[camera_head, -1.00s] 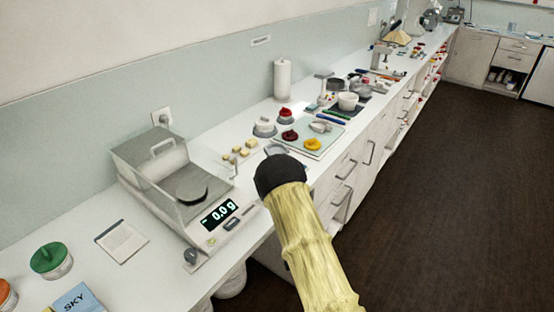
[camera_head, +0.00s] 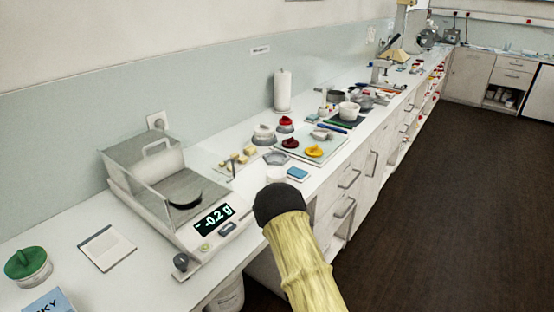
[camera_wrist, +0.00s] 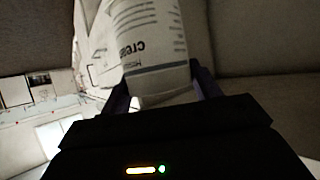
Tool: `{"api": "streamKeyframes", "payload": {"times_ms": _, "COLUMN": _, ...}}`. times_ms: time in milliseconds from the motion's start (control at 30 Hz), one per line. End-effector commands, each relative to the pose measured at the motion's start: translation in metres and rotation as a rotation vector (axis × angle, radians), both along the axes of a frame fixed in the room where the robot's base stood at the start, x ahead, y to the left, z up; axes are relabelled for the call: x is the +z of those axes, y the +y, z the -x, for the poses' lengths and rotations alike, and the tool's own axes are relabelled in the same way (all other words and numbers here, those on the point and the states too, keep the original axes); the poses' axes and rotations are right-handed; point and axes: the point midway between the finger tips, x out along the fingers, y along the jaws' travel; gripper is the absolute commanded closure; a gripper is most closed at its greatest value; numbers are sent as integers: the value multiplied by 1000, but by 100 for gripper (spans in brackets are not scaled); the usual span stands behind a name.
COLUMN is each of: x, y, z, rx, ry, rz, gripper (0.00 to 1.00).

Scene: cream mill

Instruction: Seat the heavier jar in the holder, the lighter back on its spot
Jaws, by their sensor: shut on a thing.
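In the wrist view a white jar (camera_wrist: 150,45) with printed label text, partly reading "Crea", sits between the fingers of my gripper (camera_wrist: 163,85), which is shut on it. In the head view the black end of my arm (camera_head: 279,201) hides the fingers and most of what they hold, in front of the bench. A balance (camera_head: 185,215) stands left of it; its display reads -0.2 g and I see no jar on its pan (camera_head: 184,192). A green-lidded jar (camera_head: 27,265) stands at the far left. I cannot make out which thing is the holder.
A grey shallow dish (camera_head: 277,158) and a small blue block (camera_head: 297,174) lie just beyond my arm. A flat pad (camera_head: 106,248) lies left of the balance.

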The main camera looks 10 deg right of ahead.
Motion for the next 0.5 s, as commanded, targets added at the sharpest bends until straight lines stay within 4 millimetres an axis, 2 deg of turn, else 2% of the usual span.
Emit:
{"api": "streamKeyframes", "payload": {"times_ms": 367, "x": 0, "y": 0, "z": 0, "rx": 0, "ry": 0, "rz": 0, "gripper": 80}}
{"api": "streamKeyframes", "payload": {"times_ms": 500, "x": 14, "y": 0, "z": 5, "rx": 1, "ry": -2, "rz": 2, "gripper": 80}}
